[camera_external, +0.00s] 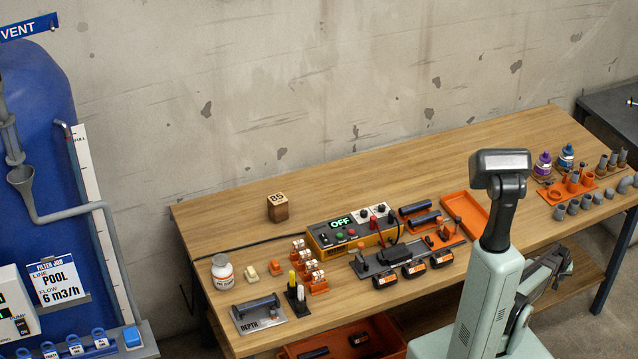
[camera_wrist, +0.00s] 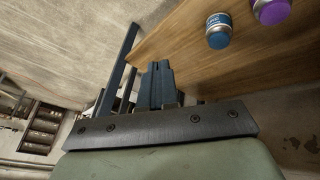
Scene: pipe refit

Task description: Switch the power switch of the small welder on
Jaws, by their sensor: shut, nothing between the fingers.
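The small welder (camera_external: 352,242) is a yellow-orange box with a dark top panel, standing mid-table in the external view. Its display (camera_external: 341,223) reads OFF in green. Red and green buttons sit below the display, and a white panel with dark knobs (camera_external: 374,214) is at its back right. Which of these small parts is the power switch I cannot tell. My gripper (camera_wrist: 157,82) shows in the wrist view with its dark fingers together and empty. It is off the table's edge, well away from the welder. The welder is not in the wrist view.
A grey plate with black clamps (camera_external: 371,266) lies in front of the welder, with black-and-orange blocks (camera_external: 413,268) before it. An orange tray (camera_external: 466,212) is to its right. Blue (camera_wrist: 218,30) and purple (camera_wrist: 271,10) bottles stand near my gripper. The back of the table is mostly clear.

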